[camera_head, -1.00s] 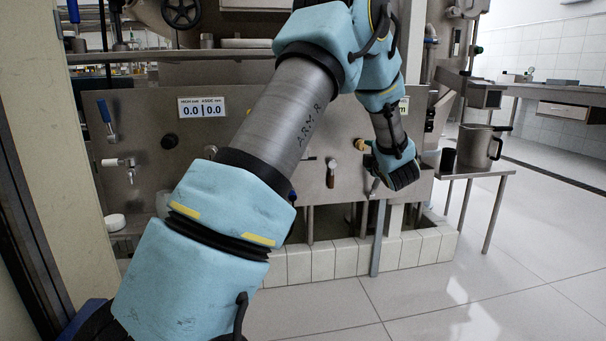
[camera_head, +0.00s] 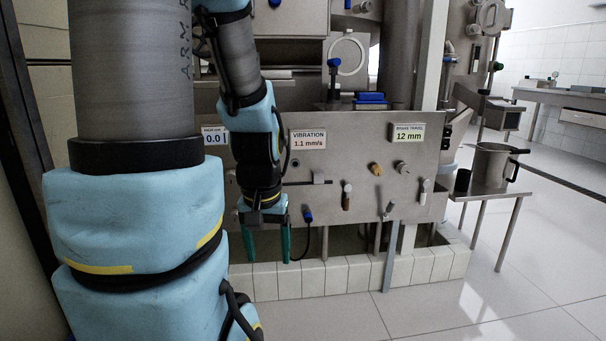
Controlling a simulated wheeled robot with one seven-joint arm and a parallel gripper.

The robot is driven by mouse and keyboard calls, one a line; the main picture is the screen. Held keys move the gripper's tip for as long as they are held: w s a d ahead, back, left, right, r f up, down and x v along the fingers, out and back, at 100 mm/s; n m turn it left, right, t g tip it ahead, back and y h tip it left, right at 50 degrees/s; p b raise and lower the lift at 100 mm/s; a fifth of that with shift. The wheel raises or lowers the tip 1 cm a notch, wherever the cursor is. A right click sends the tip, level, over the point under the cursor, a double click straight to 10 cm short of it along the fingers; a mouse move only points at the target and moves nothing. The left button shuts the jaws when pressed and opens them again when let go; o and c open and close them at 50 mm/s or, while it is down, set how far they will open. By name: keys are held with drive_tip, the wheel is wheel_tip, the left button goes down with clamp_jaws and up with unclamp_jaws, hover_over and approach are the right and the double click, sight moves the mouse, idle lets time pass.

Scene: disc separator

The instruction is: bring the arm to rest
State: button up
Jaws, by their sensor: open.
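My gripper (camera_head: 268,250) hangs at the end of my arm, left of the picture's middle. It points down, with its two green fingers apart and nothing between them. It is in front of the lower part of the grey machine panel (camera_head: 330,150), above the white tiled kerb (camera_head: 335,277). My arm's thick blue-padded links fill the left side and cover the panel's left end.
A steel jug (camera_head: 492,166) and a dark cup (camera_head: 462,181) stand on a small side table (camera_head: 478,190) at the right. Knobs and levers stick out of the panel right of my gripper. The floor (camera_head: 470,300) at front right is clear.

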wheel_tip(320, 180, up, 34)
drive_tip(key=p, duration=3.1)
drive_tip(key=shift+f+p, duration=0.15)
drive_tip(key=shift+p, duration=0.2)
drive_tip(key=shift+w, duration=0.1)
